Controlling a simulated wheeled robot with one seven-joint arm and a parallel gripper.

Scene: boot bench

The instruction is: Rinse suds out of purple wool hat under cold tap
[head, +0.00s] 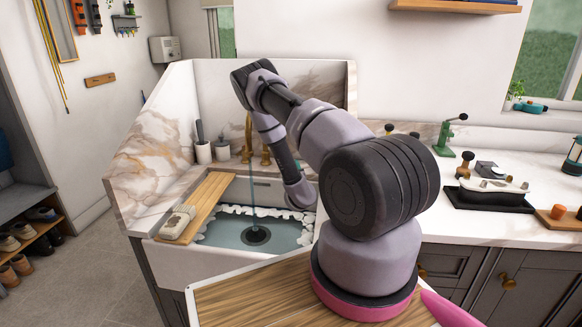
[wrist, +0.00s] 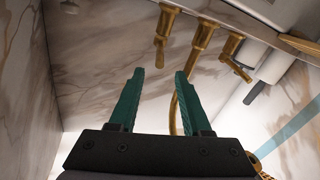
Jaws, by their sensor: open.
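My gripper (wrist: 161,74) shows in the wrist view with two teal fingers apart and nothing between them. Beyond the fingertips are the brass tap fittings (wrist: 202,37) on the marble wall. In the head view my own arm reaches over the sink (head: 180,262) and I cannot make out the fingers. The brass tap (head: 248,140) stands at the back of the sink and a thin blue stream of water (head: 252,190) falls from it. The basin holds water (head: 225,235) with white suds (head: 285,214) round its edge and a dark drain. I see no purple wool hat in either view.
A wooden board (head: 212,190) lies across the sink's left side with a pale ridged object (head: 177,222) on it. White cups (head: 203,152) stand behind the sink. Marble panels enclose its back and left. The right counter holds a green press (head: 446,134) and a black tray (head: 487,200).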

